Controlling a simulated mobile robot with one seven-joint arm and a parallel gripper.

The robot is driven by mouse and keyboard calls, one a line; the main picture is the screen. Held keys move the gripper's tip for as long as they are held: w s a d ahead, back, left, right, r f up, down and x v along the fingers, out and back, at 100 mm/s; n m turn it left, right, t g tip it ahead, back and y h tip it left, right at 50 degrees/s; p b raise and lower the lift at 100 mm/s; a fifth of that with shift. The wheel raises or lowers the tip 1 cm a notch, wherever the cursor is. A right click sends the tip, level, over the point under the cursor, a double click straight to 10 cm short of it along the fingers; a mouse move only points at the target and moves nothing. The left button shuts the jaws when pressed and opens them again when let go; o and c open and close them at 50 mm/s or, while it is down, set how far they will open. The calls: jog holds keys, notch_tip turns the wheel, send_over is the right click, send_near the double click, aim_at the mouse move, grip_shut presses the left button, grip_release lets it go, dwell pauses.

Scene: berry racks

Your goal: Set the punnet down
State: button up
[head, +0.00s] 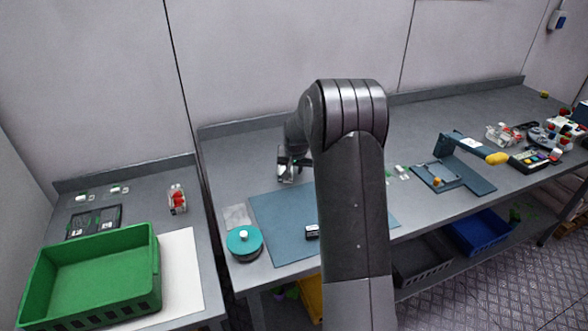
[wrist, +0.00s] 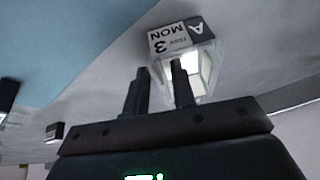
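In the head view the punnet (head: 285,176) is just behind the blue mat, beside my gripper (head: 297,160). In the wrist view my gripper (wrist: 159,82) has its two fingers apart, with a visible gap. The right finger overlaps the punnet's near corner and the left finger lies outside its edge. I see nothing clamped between the fingertips. Whether the punnet touches the grey bench is not clear.
The blue mat (head: 275,215) covers the bench front, with a small dark block (head: 312,232) on it. A teal round device (head: 244,242) stands at its left. A green crate (head: 95,270) and a filled punnet (head: 177,199) are on the left bench. Tools and punnets crowd the right.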

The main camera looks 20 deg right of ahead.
jog(key=s+a+r+n, duration=0.1)
jog(key=s+a+r, duration=0.2)
jog(key=s+r, duration=0.5)
jog(key=s+a+r, duration=0.3)
jog(key=s+r, duration=0.2)
jog(key=r, duration=0.6)
jog(key=s+a+n, duration=0.1)
jog(key=s+a, duration=0.3)
jog(key=s, duration=1)
jog(key=s+a+r+n+t+y, duration=0.1)
jog(key=s+a, duration=0.4)
jog(key=s, duration=1)
jog(key=shift+s+n, duration=0.25)
jog(key=shift+n, duration=0.55)
